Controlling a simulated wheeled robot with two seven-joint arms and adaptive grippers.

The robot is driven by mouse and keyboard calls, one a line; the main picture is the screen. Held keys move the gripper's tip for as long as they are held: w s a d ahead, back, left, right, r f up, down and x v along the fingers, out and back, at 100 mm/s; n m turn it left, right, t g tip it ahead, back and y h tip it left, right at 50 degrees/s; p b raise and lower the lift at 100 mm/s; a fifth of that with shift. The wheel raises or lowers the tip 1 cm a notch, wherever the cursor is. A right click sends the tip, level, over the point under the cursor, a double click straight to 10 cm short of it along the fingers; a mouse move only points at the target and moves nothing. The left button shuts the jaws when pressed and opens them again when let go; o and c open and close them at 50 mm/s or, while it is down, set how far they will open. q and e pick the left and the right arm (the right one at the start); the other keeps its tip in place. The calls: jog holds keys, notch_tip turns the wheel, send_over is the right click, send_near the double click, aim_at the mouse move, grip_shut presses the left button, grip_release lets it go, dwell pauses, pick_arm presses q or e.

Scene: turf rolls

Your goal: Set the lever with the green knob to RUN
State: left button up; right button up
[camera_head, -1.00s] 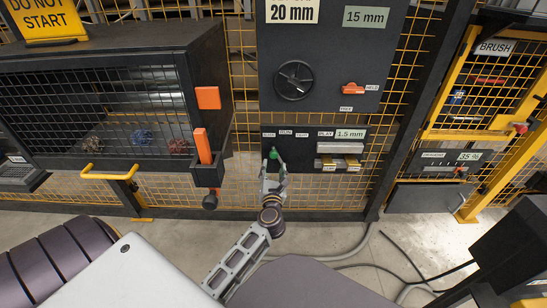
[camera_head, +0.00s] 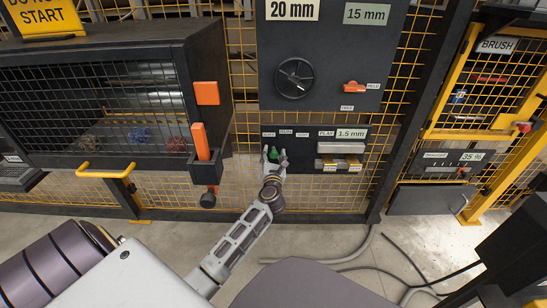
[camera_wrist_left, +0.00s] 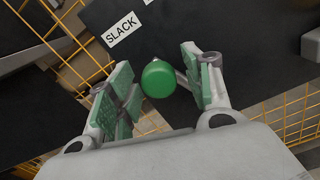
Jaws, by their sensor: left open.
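The green knob (camera_head: 274,153) of the lever is on the lower dark panel (camera_head: 312,133). It also shows in the left wrist view as a round green ball (camera_wrist_left: 159,79) with a short piece of metal shaft beside it. My left gripper (camera_head: 274,156) is open, with one finger on each side of the knob. In the left wrist view the gripper (camera_wrist_left: 160,88) shows a gap on the left of the knob, and the right finger is close to it. A SLACK label (camera_wrist_left: 120,27) is above the knob there. The head view's small labels above the lever are hard to read, including the middle one (camera_head: 286,132).
Right of the lever are a 1.5 mm display (camera_head: 350,134) and a light bar block (camera_head: 340,148). Above are a black handwheel (camera_head: 294,78) and an orange switch (camera_head: 354,87). An orange-handled box (camera_head: 205,167) stands to the left. Yellow mesh surrounds the panels.

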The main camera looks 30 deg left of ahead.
pick_arm(q)
jog(key=shift+a, duration=0.1)
grip_shut()
dwell(0.4)
jog(key=shift+w, duration=0.1)
